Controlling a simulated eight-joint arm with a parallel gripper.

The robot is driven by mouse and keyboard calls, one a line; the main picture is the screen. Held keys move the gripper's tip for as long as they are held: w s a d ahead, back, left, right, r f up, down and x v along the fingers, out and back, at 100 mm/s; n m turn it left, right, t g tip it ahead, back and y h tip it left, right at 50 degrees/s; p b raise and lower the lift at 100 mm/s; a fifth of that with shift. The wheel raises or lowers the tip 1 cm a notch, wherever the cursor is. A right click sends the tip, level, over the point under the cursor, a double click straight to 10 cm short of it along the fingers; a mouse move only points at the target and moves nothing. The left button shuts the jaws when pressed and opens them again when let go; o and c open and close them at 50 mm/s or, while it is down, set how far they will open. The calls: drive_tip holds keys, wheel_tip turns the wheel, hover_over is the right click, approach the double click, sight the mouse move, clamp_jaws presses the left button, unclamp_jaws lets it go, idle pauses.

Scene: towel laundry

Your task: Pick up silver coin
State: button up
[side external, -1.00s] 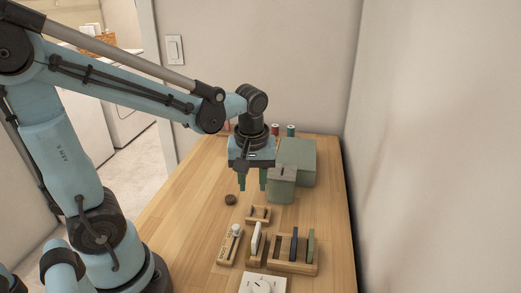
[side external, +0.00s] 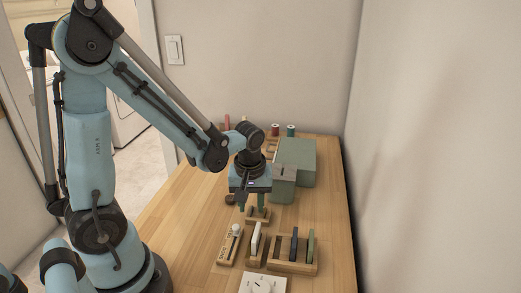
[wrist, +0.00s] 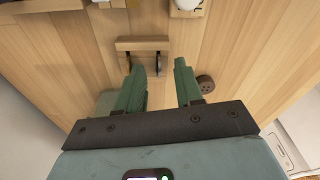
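A small wooden holder (wrist: 143,44) has two thin discs standing on edge in it, seen in the wrist view. In the side view my gripper (side external: 251,207) is low over the table and partly hides the holder (side external: 258,218).
A dark round button (wrist: 205,82) lies beside my right-hand finger in the wrist view. Slotted wooden racks (side external: 292,267) stand in front of the holder. A green-grey box (side external: 299,160) stands behind on the right. Bare table (side external: 185,215) lies to the left.

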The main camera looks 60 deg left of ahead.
drive_tip(key=shift+f, duration=0.1)
clamp_jaws()
idle(0.5)
